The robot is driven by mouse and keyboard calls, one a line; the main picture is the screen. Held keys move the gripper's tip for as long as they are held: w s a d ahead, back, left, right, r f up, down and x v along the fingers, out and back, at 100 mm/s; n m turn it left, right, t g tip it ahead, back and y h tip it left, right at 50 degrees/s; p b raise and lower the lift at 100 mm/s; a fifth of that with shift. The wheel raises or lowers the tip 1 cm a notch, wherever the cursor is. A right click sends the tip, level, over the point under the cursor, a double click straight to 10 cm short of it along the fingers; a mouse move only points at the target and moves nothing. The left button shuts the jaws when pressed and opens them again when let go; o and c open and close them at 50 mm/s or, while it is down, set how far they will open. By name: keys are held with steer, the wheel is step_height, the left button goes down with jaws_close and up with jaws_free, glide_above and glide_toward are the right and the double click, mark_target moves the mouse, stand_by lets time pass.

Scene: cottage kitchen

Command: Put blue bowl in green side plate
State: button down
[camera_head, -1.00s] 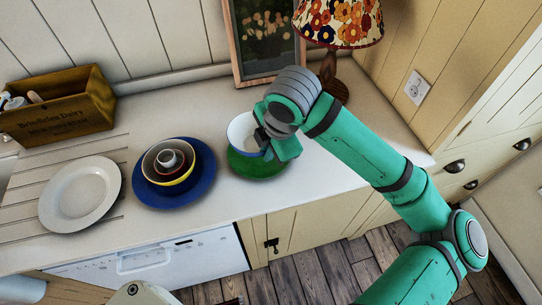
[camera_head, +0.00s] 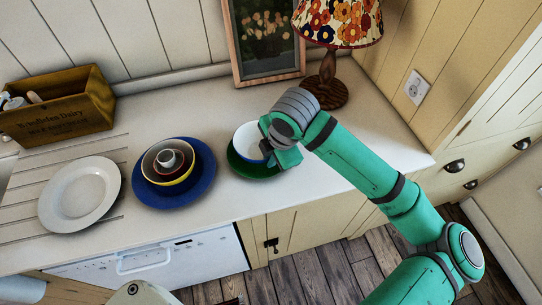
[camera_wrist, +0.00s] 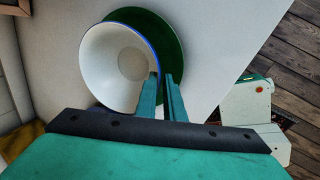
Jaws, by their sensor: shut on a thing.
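The blue bowl, white inside with a blue rim, shows in the head view (camera_head: 246,141) and in the wrist view (camera_wrist: 112,62). It is over the green side plate (camera_head: 240,169), which also shows behind it in the wrist view (camera_wrist: 172,40). The bowl looks upright and low at the plate; whether it touches the plate I cannot tell. My gripper (camera_wrist: 161,82) is shut on the right part of the bowl's rim, with one finger inside and one outside. In the head view my gripper (camera_head: 272,150) partly hides the bowl and plate.
A blue plate (camera_head: 206,186) with several nested bowls (camera_head: 168,165) stands to the left. A white plate (camera_head: 80,194) lies farther left, below a wooden crate (camera_head: 60,110). A lamp (camera_head: 327,85) and framed picture (camera_head: 262,40) stand behind. The counter to the right is clear.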

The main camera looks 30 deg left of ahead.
steer(key=shift+f, duration=0.1)
steer(key=c, duration=1.8)
jaws_free()
steer(key=shift+c, duration=0.2)
steer(key=shift+r, duration=0.5)
steer(key=v, duration=1.1)
steer(key=shift+d+r, duration=0.2)
steer(key=shift+r, duration=0.05)
steer(key=shift+s, duration=0.25)
